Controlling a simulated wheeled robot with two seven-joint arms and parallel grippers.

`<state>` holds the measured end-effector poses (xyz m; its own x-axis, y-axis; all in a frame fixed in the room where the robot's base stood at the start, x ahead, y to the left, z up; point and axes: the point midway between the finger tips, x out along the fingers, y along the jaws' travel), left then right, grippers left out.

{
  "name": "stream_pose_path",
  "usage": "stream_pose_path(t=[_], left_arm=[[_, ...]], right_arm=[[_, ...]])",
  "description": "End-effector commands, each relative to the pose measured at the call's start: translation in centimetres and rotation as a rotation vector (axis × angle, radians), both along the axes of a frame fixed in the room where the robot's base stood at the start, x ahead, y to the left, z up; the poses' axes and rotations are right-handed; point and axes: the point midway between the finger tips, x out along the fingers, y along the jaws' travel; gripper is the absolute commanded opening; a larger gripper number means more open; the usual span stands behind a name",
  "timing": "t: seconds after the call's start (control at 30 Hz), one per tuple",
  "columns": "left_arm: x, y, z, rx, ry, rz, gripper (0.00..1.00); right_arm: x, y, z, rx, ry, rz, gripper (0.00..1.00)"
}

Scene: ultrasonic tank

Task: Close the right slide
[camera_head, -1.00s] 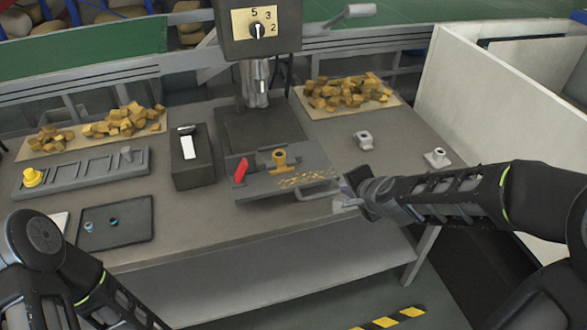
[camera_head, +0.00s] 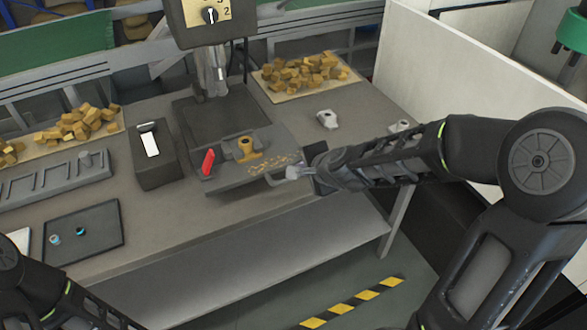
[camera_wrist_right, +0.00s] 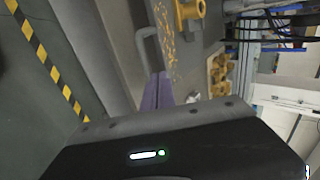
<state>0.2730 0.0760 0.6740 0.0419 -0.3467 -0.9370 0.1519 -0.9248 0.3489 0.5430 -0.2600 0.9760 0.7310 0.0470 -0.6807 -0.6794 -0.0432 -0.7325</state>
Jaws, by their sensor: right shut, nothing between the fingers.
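The right slide is a dark grey plate (camera_head: 228,183) sticking out toward me from under the machine head. It carries a brass fitting (camera_head: 246,149), a red lever (camera_head: 208,162) and scattered brass chips. Its pale bar handle (camera_head: 274,182) is on the front edge; the handle also shows in the right wrist view (camera_wrist_right: 143,42). My right gripper (camera_head: 293,173) is shut and empty at the right part of the handle. Its fingers (camera_wrist_right: 158,88) point toward the slide's front in the wrist view; I cannot tell whether they touch it. My left gripper is out of view.
A dark box with a white switch (camera_head: 149,145) stands left of the slide. Trays of brass pieces (camera_head: 306,72) lie behind. A small metal part (camera_head: 327,119) sits to the right, near a white partition (camera_head: 455,85). The floor in front is clear.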

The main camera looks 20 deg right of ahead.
Motion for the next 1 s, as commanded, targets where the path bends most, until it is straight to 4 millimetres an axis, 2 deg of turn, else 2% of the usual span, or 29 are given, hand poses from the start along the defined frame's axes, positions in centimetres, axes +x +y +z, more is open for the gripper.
stream_pose_path(t=[0.13,0.4,0.57,1.0], left_arm=[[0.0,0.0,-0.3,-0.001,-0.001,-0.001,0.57],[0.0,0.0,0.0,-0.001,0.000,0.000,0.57],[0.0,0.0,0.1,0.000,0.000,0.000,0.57],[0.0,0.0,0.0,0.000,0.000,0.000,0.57]], right_arm=[[1.9,0.2,-2.1,0.003,0.003,0.001,0.00],[4.7,0.4,-4.4,0.001,0.001,0.001,0.00],[5.3,0.3,-4.9,0.000,-0.001,0.000,0.00],[5.4,0.4,-4.9,-0.001,-0.001,0.001,0.00]])
